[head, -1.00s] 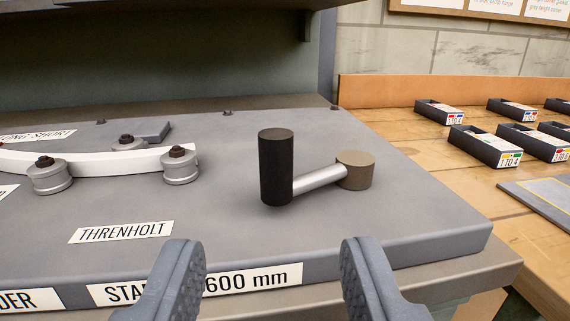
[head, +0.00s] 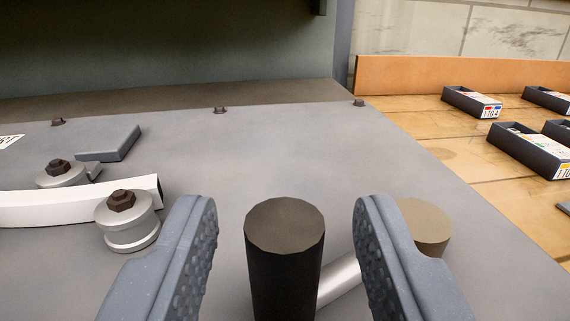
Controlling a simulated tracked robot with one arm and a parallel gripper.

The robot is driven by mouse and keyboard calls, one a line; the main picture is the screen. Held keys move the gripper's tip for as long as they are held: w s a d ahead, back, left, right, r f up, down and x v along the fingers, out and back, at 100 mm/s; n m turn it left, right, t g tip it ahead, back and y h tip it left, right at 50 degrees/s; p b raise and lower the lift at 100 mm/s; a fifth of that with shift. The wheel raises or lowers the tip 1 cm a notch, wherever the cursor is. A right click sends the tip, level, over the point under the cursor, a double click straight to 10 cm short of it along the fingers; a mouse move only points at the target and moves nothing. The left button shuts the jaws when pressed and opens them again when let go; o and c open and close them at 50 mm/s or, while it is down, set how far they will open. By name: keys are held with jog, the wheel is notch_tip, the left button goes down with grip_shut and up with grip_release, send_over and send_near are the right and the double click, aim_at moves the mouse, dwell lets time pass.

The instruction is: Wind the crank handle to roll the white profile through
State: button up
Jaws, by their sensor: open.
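The crank handle's black upright grip (head: 284,262) stands between the two fingers of my gripper (head: 286,255). My gripper is open, with a gap on each side of the grip. A silver crank arm (head: 341,283) runs from the grip to the round brown hub (head: 427,226), partly hidden behind the right finger. The white profile (head: 70,205) lies at the left, slightly curved, with its open end beside a grey roller (head: 128,222). Another roller (head: 62,174) stands behind it.
The grey machine plate (head: 250,150) has bolts along its back edge and a small grey block (head: 110,143). At the right, a wooden bench (head: 432,130) holds several dark labelled boxes (head: 472,102). The plate behind the grip is clear.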

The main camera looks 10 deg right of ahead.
jog(key=shift+w+d, duration=0.15)
jog(key=shift+w, duration=0.75)
grip_shut()
jog(key=shift+y+p, duration=0.35)
jog(key=shift+y, duration=0.05)
